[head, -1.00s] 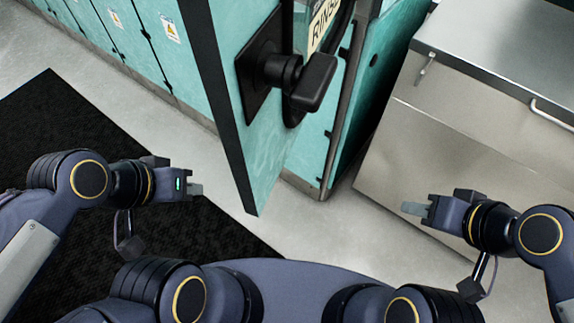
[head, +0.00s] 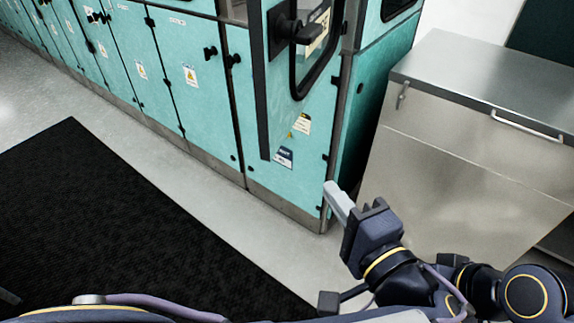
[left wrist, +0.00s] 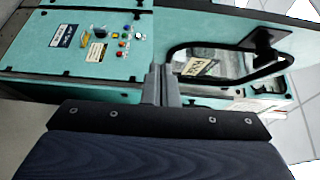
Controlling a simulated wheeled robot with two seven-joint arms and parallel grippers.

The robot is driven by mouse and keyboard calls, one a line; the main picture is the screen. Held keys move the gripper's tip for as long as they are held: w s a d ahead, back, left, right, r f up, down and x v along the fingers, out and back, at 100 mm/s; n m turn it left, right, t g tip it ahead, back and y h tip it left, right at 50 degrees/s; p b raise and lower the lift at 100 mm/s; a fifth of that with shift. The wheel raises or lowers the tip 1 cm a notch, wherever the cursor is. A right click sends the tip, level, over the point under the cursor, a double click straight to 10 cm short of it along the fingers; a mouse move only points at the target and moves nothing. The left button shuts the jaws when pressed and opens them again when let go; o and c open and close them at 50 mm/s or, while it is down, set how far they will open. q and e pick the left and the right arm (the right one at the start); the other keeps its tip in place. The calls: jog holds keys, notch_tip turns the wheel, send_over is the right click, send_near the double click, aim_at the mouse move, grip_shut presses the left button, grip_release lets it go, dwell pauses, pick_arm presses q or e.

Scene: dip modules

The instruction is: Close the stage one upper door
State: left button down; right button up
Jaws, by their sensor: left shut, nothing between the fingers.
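The stage one upper door is the teal panel with a thick black edge (head: 262,110), a black handle (head: 297,28) and a black-framed window beside it. Its free edge looks to stand out from the machine front; the gap's width is unclear. The handle also shows at the right of the left wrist view (left wrist: 265,40), near the window frame (left wrist: 180,52). My left gripper (head: 337,200) is shut and empty, low and to the right of the door in the head view. Its fingertips show in the left wrist view (left wrist: 162,85). I see no right gripper.
A steel cabinet (head: 450,170) with a bar handle stands at the right. Teal lower cabinet doors (head: 200,90) line the left. A black mat (head: 100,200) lies on the floor. Buttons and labels show on a panel in the left wrist view (left wrist: 110,45).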

pick_arm(q)
jog(key=p, duration=0.2)
send_near(280, 137)
jog(key=w+d, duration=0.1)
jog(key=w, duration=0.2)
jog(key=w+a, duration=0.1)
jog(key=a, duration=0.1)
jog(key=shift+w+a, duration=0.3)
jog(key=shift+w, duration=0.1)
jog(key=shift+w+a+f+p, duration=0.1)
jog(key=shift+w+a+p, duration=0.15)
jog(key=shift+a, duration=0.2)
